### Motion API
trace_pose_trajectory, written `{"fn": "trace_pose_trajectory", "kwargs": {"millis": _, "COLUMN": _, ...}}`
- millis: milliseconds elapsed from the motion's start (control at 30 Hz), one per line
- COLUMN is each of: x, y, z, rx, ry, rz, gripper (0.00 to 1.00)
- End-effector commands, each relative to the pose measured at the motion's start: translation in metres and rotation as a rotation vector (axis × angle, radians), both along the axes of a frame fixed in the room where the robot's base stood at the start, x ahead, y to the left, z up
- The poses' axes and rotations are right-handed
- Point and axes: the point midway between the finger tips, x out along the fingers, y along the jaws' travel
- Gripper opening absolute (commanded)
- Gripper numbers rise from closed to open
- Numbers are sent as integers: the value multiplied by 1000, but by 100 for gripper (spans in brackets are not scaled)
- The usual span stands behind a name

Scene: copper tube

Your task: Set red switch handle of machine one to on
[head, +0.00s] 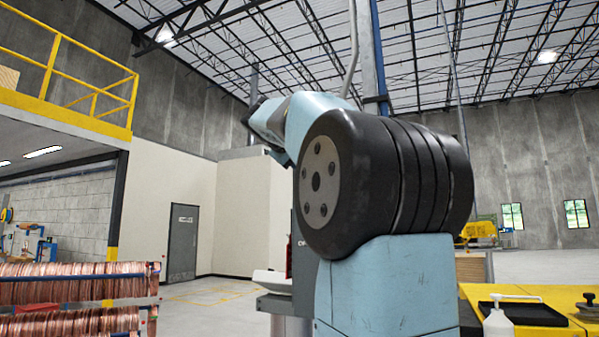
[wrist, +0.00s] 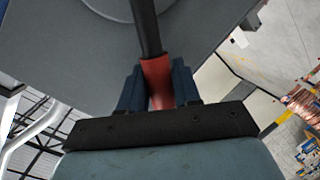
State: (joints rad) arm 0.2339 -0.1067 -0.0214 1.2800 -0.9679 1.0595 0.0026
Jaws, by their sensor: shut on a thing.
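In the wrist view my gripper (wrist: 158,86) has its two dark blue fingers on either side of the red switch handle (wrist: 156,70) and is shut on it. A black bar (wrist: 145,28) runs from the red part up to the top of the picture, in front of a grey machine panel (wrist: 60,55). Part of a lighter round disc (wrist: 105,8) shows at the top edge beside the bar. The lower end of the handle is hidden down between the fingers. In the head view my arm hides the gripper and the handle.
In the head view racks of copper tubes (head: 75,290) stand at the lower left. A yellow bench (head: 550,300) with a black tray (head: 520,314) and a white pump bottle (head: 498,320) is at the lower right. Open floor lies behind, before a grey door (head: 183,243).

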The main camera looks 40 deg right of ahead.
Motion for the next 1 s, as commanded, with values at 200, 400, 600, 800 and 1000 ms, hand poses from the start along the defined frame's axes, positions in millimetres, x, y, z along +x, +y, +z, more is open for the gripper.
{"fn": "trace_pose_trajectory", "kwargs": {"millis": 200, "x": -5, "y": -3, "z": 6, "rx": 41, "ry": -70, "rz": 0, "gripper": 0}}
{"fn": "trace_pose_trajectory", "kwargs": {"millis": 400, "x": -7, "y": -4, "z": 8, "rx": 54, "ry": -93, "rz": 0, "gripper": 0}}
{"fn": "trace_pose_trajectory", "kwargs": {"millis": 600, "x": -7, "y": -4, "z": 8, "rx": 57, "ry": -97, "rz": -1, "gripper": 0}}
{"fn": "trace_pose_trajectory", "kwargs": {"millis": 800, "x": -7, "y": -5, "z": 8, "rx": 57, "ry": -95, "rz": -1, "gripper": 33}}
{"fn": "trace_pose_trajectory", "kwargs": {"millis": 1000, "x": -7, "y": -4, "z": 8, "rx": 56, "ry": -96, "rz": -1, "gripper": 52}}
